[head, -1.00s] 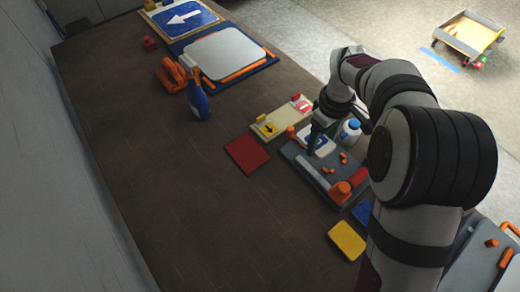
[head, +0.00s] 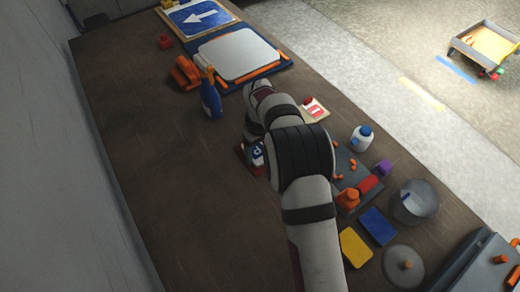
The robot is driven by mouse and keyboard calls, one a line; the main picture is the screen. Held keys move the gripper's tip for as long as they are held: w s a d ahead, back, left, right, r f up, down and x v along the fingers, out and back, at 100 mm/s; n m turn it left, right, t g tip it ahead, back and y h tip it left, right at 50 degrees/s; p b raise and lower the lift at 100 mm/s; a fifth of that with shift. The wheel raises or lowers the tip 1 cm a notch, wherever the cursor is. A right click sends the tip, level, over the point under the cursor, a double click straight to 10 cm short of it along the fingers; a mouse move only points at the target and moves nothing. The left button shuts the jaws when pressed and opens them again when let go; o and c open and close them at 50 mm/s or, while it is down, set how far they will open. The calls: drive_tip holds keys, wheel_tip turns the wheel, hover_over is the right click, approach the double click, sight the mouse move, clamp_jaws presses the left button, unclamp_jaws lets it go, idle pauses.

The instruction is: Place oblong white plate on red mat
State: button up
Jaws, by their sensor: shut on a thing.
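A small plate with white and blue on its face (head: 257,156) is at or just over the red mat (head: 239,151). My arm covers much of both, and only a red edge of the mat shows at the left. I cannot tell whether the plate touches the mat. My gripper (head: 250,141) is mostly hidden behind my arm's links, at the plate's upper edge, shut on it.
A blue spray bottle (head: 210,98) stands up and left of the mat. A white bottle (head: 361,138), a grey tray (head: 345,160), a yellow block (head: 355,246) and a grey bucket (head: 415,202) are to the right. The table's left side is clear.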

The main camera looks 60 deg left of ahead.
drive_tip(key=o, duration=1.3)
